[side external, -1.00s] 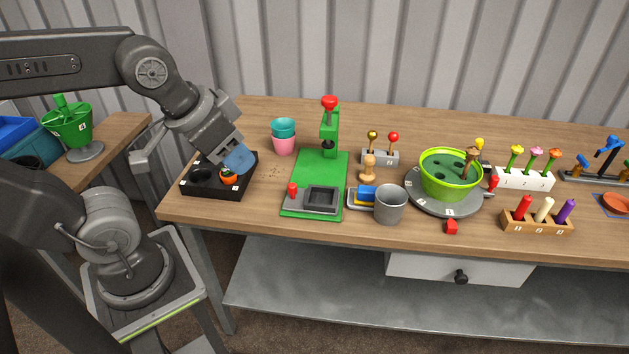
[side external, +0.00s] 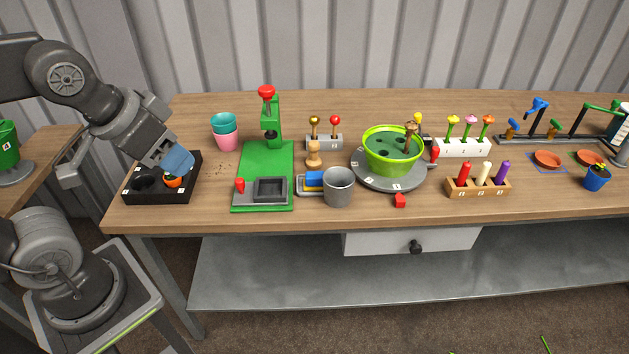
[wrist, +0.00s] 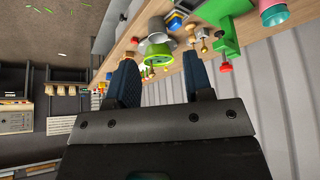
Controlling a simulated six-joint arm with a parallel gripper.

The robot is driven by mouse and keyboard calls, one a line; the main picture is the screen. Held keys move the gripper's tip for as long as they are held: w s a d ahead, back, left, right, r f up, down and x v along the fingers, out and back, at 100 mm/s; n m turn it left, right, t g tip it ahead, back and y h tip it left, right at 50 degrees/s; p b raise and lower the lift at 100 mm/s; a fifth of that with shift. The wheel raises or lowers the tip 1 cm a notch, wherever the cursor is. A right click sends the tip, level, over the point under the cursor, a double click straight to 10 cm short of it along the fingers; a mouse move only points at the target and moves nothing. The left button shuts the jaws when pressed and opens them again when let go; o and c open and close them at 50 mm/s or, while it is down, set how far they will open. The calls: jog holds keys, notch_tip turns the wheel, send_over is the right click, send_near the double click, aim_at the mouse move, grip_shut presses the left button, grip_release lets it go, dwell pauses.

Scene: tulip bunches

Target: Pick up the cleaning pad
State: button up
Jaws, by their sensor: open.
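An orange item (side external: 173,181) sits in the black box close under my fingers. The green press (side external: 268,160) stands between my gripper and the pad. A wooden peg figure (side external: 313,155) is behind the pad. The green bowl (side external: 392,160) stands right of the cup.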

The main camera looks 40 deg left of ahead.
jog(key=m+g+h, duration=0.2)
jog(key=m+h, duration=0.1)
jog(key=m, duration=0.6)
send_over(313, 174)
jog(key=s+a, duration=0.4)
notch_tip(313, 174, down, 15)
jog(key=x, duration=1.4)
jog(key=shift+s+d+r, duration=0.1)
jog(key=shift+d, duration=0.15)
jog(key=c, duration=0.7)
jog(key=shift+r, duration=0.1)
